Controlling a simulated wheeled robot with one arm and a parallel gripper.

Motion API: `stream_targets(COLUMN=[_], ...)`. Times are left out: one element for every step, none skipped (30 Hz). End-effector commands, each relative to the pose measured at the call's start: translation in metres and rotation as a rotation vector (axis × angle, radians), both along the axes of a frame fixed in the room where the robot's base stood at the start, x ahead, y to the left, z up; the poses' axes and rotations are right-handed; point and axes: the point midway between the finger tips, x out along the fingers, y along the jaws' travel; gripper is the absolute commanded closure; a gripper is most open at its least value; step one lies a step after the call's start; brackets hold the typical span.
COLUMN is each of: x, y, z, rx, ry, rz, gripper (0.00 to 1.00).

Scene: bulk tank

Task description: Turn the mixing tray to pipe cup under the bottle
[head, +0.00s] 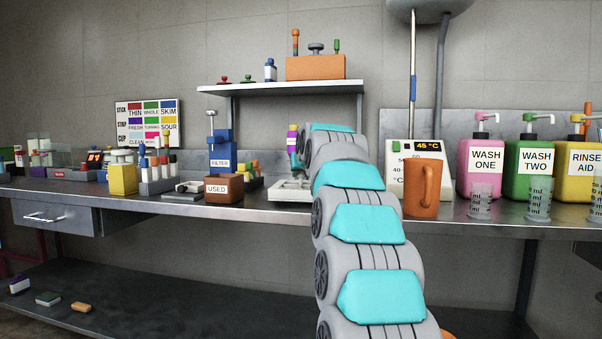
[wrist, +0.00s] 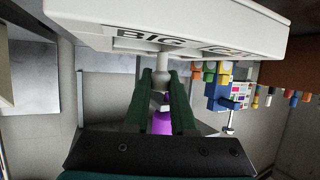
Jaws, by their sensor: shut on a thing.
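The mixing tray (head: 290,191) is a white piece on the bench, partly hidden behind my arm. In the wrist view a white block with lettering that starts "BIG C" (wrist: 205,38), likely the tray's side, fills the top. A pale peg (wrist: 163,70) projects from it. My gripper (wrist: 166,75) has dark green fingers closed around this peg. A bottle with a purple and yellow top (head: 292,139) stands behind the tray in the head view. Something purple (wrist: 162,122) shows between the fingers, perhaps this bottle. The pipe cup cannot be made out.
A brown "USED" box (head: 216,195) and a blue filter stand (head: 222,155) are left of the tray. An orange mug (head: 422,188) and a temperature box (head: 402,158) stand right of my arm. A shelf (head: 280,88) hangs above.

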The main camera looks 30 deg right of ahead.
Motion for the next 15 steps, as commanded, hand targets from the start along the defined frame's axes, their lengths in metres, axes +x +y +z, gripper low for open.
stream_targets(x=[0.0000, 0.0001, 0.0002, 0.0002, 0.0001, 0.0003, 0.0002, 0.0003, 0.0003, 0.0003, 0.0003, 0.0004, 0.0004, 0.0004, 0.0004], y=[-0.0005, -0.0002, -0.0003, -0.0006, -0.0007, -0.0005, -0.0003, -0.0002, -0.0002, -0.0002, -0.0001, 0.0000, 0.0000, 0.0000, 0.0000], z=[-0.0007, -0.0009, -0.0013, -0.0013, -0.0016, -0.0017, -0.0016, -0.0017, -0.0018, -0.0018, -0.0016, -0.0018, -0.0018, -0.0018, -0.0018], rx=[-0.003, -0.002, -0.001, -0.002, 0.000, 0.001, 0.002, 0.001, 0.001, 0.001, 0.001, 0.001, 0.001, 0.001, 0.002], ry=[0.004, 0.004, 0.004, 0.005, 0.004, 0.004, 0.004, 0.004, 0.004, 0.004, 0.004, 0.004, 0.004, 0.004, 0.003], rz=[-0.022, -0.033, -0.048, -0.057, -0.066, -0.074, -0.080, -0.086, -0.091, -0.093, -0.095, -0.097, -0.099, -0.099, -0.099], gripper=[1.00, 1.00, 1.00, 1.00, 1.00, 1.00, 1.00, 1.00, 1.00, 1.00, 1.00, 1.00, 1.00, 1.00, 1.00])
